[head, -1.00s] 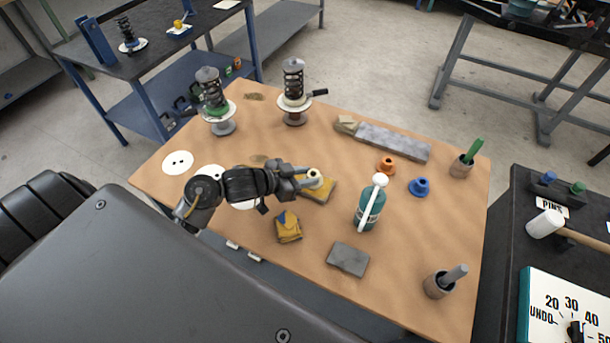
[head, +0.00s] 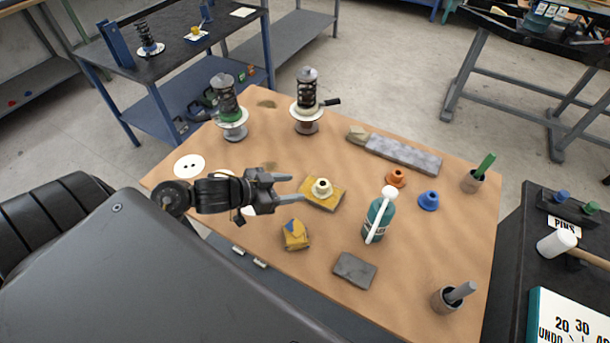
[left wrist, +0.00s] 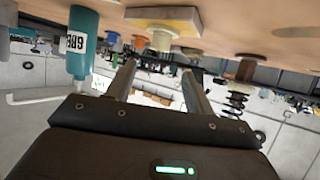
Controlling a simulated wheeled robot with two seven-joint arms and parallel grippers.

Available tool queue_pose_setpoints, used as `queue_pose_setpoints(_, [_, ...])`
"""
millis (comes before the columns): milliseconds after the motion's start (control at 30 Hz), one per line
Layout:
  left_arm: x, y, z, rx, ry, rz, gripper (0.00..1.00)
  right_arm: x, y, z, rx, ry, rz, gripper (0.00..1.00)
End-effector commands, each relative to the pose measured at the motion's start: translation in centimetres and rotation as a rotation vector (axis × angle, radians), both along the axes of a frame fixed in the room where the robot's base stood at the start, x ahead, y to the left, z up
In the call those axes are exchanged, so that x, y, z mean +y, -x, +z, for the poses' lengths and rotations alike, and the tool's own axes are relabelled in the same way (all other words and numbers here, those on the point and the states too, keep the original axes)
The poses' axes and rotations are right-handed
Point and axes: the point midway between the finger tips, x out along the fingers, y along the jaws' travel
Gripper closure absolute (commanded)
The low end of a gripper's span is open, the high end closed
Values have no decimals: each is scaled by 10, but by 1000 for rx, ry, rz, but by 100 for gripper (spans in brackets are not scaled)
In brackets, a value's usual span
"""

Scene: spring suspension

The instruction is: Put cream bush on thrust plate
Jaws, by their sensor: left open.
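The cream bush (head: 321,187) sits on a yellow pad (head: 311,200) near the middle of the table, its hole facing up. It also shows in the left wrist view (left wrist: 163,38), where the table appears at the top. My left gripper (head: 290,188) is open and empty, just left of the bush and apart from it. In the left wrist view its fingers (left wrist: 156,75) are spread with nothing between them. Flat white discs lie at the table's left; one with dark holes (head: 189,166) is clear, others are partly behind my arm. Which is the thrust plate I cannot tell.
A teal bottle (head: 379,218), an orange bush (head: 396,177) and a blue bush (head: 428,201) stand right of the pad. Two spring assemblies (head: 230,115) (head: 307,103) stand at the back.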

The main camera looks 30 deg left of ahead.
Motion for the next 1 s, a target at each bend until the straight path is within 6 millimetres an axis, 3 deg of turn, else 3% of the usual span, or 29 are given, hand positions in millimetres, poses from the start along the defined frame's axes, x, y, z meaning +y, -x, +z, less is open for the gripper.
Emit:
queue_pose_setpoints(100, [9,15,7,2,-2,0,47,0,0,0,0,0,0,33])
queue_pose_setpoints(300, [15,27,15,0,-1,0,47,0,0,0,0,0,0,33])
queue_pose_setpoints(1000, [16,27,16,-1,1,-1,47,-1,-1,0,-1,2,1,33])
